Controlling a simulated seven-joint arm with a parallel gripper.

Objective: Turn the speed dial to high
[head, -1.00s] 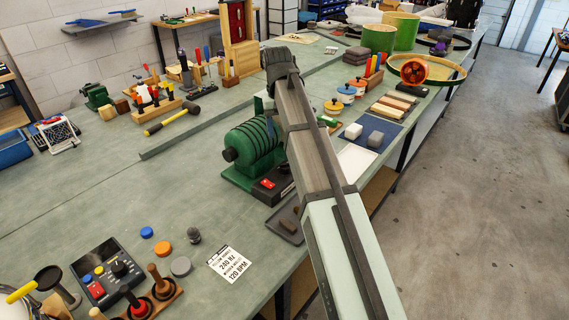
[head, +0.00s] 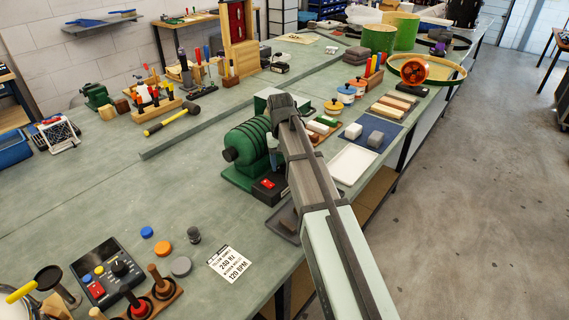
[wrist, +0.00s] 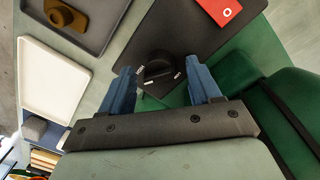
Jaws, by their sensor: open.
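The black speed dial (wrist: 158,71) is on the dark control box of the green machine (head: 247,148). In the wrist view it sits between my gripper's (wrist: 159,76) two blue fingers, with small white labels around it, too small to read. The fingers are open, one on each side of the dial, and a gap shows on both sides. I cannot tell how far above the box they are. The box's red switch (wrist: 219,9) is at the top of the wrist view.
A grey tray with a brown piece (wrist: 66,16) and a white tray (wrist: 50,78) lie beside the box. The green machine body (wrist: 270,110) is close on the other side. A separate black control panel (head: 103,272) and a printed card (head: 229,263) are at the front left.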

